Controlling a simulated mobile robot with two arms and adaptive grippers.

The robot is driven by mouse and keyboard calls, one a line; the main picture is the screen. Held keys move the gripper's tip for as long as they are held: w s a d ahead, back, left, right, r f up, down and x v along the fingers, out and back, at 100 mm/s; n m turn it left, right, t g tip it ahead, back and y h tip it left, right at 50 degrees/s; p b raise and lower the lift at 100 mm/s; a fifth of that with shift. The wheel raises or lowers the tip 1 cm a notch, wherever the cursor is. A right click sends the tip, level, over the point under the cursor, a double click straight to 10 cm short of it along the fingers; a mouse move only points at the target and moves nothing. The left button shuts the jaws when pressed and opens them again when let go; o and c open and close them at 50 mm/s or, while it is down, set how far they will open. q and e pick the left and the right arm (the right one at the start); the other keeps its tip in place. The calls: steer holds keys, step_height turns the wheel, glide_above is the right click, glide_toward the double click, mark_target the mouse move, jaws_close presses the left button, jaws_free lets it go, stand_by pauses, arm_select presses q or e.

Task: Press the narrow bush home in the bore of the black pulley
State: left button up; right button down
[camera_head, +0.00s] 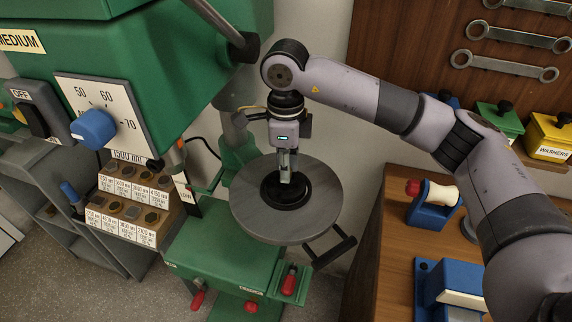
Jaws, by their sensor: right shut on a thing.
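The black pulley (288,198) lies flat on the round grey table (250,205) of the green press. My right gripper (286,180) points straight down over the middle of the pulley. Its fingers are shut, with their tips at the bore. What they hold is small and mostly hidden by the fingers; it appears to be the narrow bush. I cannot tell how deep it sits in the bore. My left gripper is out of view.
The green press head (180,60) with a blue knob (93,129) stands left of my right arm. A stepped rack of labelled bits (135,205) is at the left.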

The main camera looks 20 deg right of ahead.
steer(key=shift+f, duration=0.2)
steer(key=c, duration=1.4)
jaws_free()
steer(key=shift+o, duration=0.2)
step_height(320, 180, up, 8)
steer(key=shift+f, duration=0.2)
steer(key=shift+s+f, duration=0.1)
